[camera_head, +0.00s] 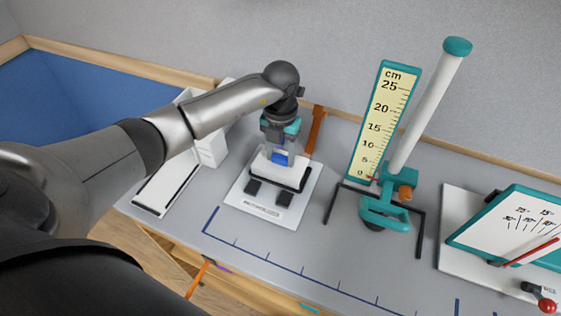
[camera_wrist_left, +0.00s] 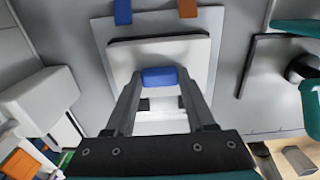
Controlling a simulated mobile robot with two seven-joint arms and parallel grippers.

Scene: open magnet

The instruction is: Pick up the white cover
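The white cover (camera_head: 267,168) has a dark edge and a blue handle (camera_head: 281,158). It sits over a flat white base plate (camera_head: 258,209) with two black pads and a label at its front. My left gripper (camera_head: 281,150) points down at the cover from above. In the left wrist view, the cover (camera_wrist_left: 185,50) lies under the gripper, and the blue handle (camera_wrist_left: 160,77) is between the two fingertips (camera_wrist_left: 160,72). The fingers are very near the handle's sides; I cannot tell whether they press on it. My right gripper is not in view.
A teal stand with a centimetre scale (camera_head: 383,120) and a leaning white tube (camera_head: 430,105) stands right of the cover. A teal-framed panel (camera_head: 510,225) is at the far right. A white device (camera_head: 210,148) stands left. A blue ruled line marks the grey tabletop in front.

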